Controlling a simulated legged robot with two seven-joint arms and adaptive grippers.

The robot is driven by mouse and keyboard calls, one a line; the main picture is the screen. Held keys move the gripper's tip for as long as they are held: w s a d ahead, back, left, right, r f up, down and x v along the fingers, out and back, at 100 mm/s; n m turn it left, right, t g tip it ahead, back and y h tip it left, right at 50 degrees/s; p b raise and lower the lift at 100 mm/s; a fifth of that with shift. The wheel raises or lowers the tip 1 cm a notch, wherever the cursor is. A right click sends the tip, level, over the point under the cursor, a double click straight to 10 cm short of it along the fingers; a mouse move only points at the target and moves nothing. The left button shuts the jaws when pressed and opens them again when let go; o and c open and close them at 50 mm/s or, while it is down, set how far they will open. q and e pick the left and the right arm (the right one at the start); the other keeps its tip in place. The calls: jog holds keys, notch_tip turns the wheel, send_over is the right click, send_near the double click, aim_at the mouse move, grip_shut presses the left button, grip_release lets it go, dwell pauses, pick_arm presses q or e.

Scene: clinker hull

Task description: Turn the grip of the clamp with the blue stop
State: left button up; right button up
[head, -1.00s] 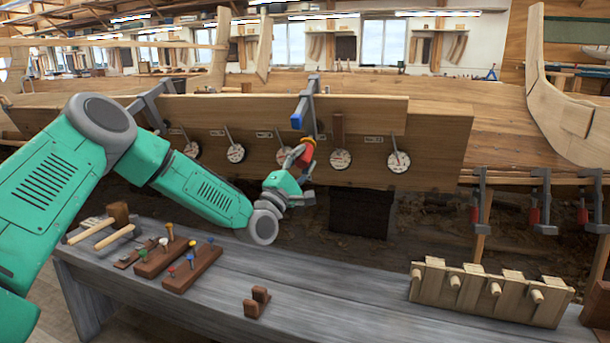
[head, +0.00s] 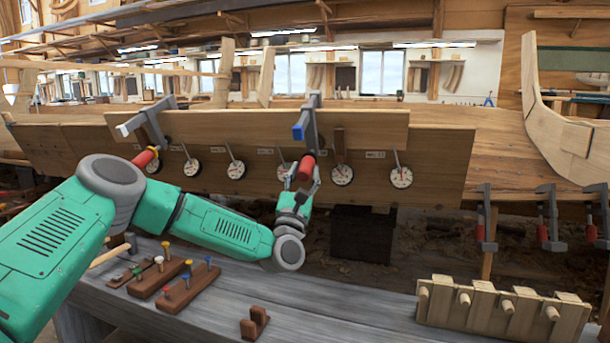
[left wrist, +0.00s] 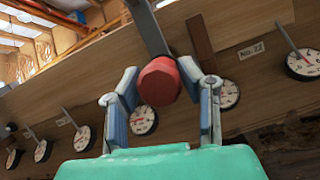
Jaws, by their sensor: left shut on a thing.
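The clamp with the blue stop (head: 298,132) hangs over the top plank edge near the middle of the head view. Its red grip (head: 306,167) points down in front of the plank. My left gripper (head: 302,184) comes up from below and is shut on this grip. In the left wrist view the red grip (left wrist: 159,81) sits between the two fingers, end towards the camera. My right gripper is not in view.
A second clamp with a white stop (head: 126,130) and red grip (head: 145,158) stands at left. Round dials (head: 401,177) line the plank. The bench below holds brown blocks with coloured pegs (head: 188,287) and a pegged wooden rack (head: 500,312). More clamps (head: 484,220) hang at right.

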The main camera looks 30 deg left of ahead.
pick_arm(q)
jog(key=n+g+y, duration=0.1)
jog(key=n, duration=0.2)
jog(key=n+g+y, duration=0.1)
jog(key=n+y, duration=0.1)
jog(key=n, duration=0.2)
jog(key=f+n+g+y, duration=0.1)
jog(key=n+y, duration=0.1)
jog(key=n, duration=0.1)
jog(key=shift+d, duration=0.1)
jog(key=n+g+y, duration=0.1)
jog(key=n, duration=0.1)
jog(key=n+g, duration=0.1)
jog(key=n, duration=0.2)
jog(key=n+g+y, duration=0.1)
jog(key=n, duration=0.2)
jog(key=shift+r+y, duration=0.1)
jog(key=shift+y, duration=0.2)
jog(key=shift+w+d+n, duration=0.1)
jog(key=shift+n, duration=0.3)
jog(key=o, duration=1.1)
jog(key=shift+w, duration=0.2)
jog(key=shift+s+r, duration=0.15)
jog(key=v, duration=1.2)
jog(key=shift+f, duration=0.2)
